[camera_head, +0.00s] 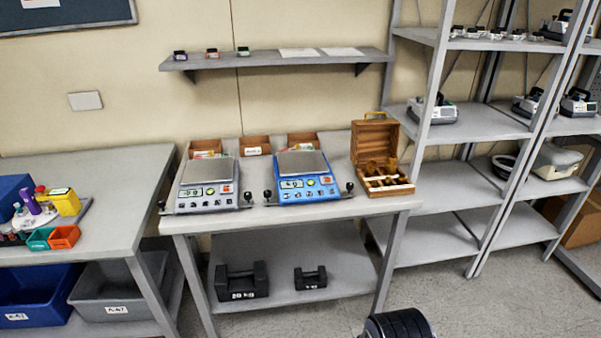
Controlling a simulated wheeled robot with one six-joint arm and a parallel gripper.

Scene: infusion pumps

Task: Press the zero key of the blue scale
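The blue scale (305,182) stands on the middle table, right of a grey-white scale (207,188). It has a flat grey weighing plate (301,163) on top and a small lit display (291,184) on its sloped front. Several small keys (318,183) sit right of and below the display. They are too small for me to read which one is the zero key. Nothing lies on the plate. Dark round knobs stand at both sides of the scale. I cannot make out my gripper in this view.
An open wooden weight box (381,135) stands right of the blue scale. Small brown bins (303,139) stand behind it. Black weights (241,283) lie on the lower shelf. A dark ribbed shape (398,325) shows at the bottom edge. Grey floor is clear right of the table.

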